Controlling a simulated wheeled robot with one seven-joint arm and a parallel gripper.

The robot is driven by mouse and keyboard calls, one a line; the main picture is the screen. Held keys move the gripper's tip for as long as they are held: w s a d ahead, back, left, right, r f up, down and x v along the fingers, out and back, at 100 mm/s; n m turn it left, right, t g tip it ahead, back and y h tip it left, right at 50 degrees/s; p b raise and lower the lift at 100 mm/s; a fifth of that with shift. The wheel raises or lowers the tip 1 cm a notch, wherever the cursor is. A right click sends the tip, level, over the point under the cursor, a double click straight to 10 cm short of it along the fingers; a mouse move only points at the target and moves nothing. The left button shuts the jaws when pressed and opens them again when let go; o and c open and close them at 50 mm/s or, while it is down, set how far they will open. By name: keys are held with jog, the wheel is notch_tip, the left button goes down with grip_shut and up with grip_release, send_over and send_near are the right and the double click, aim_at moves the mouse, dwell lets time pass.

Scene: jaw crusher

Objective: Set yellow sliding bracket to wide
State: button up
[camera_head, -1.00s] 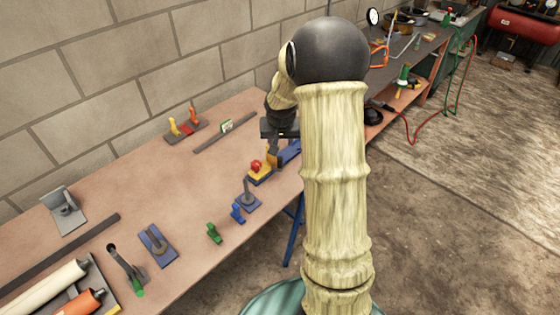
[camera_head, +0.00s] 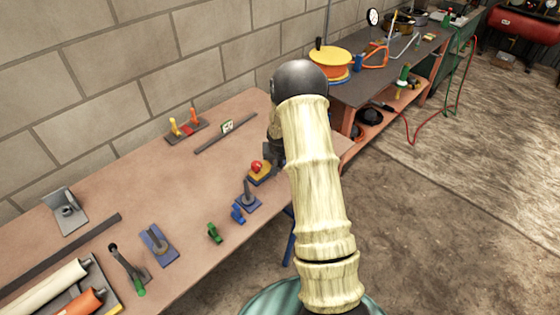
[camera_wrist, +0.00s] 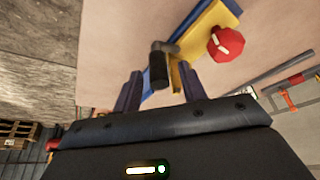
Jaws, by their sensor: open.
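The yellow sliding bracket (camera_head: 260,176) with a red knob (camera_head: 257,166) sits near the front edge of the brown bench, partly hidden by my arm. In the wrist view the yellow bracket (camera_wrist: 217,22) lies along a blue rail (camera_wrist: 190,19), with the red knob (camera_wrist: 226,43) on it and a yellow tab reaching down toward my right finger. My gripper (camera_wrist: 158,87) is open. A dark cylindrical handle (camera_wrist: 158,68) shows between its fingers in the picture. I cannot tell whether either finger touches the tab or handle. In the head view my arm mostly hides the gripper.
Blue-based levers (camera_head: 159,245), green (camera_head: 214,233) and blue (camera_head: 238,212) small pieces stand left along the bench. A block with yellow and red handles (camera_head: 185,129) and a dark rail (camera_head: 226,134) lie toward the wall. The middle of the bench is clear.

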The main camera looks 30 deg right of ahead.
jog(key=shift+x, duration=1.1)
grip_shut()
jog(key=shift+s+a+b, duration=0.3)
jog(key=shift+a+b, duration=0.15)
jog(key=shift+a, duration=0.45)
jog(key=shift+s+a+b, duration=0.3)
jog(key=shift+a+b, duration=0.2)
jog(key=shift+a, duration=0.35)
jog(key=shift+s+a+b, duration=0.3)
jog(key=shift+a+b, duration=0.15)
jog(key=shift+a, duration=0.45)
grip_release()
jog(key=shift+s+a, duration=0.1)
jog(key=shift+r, duration=0.1)
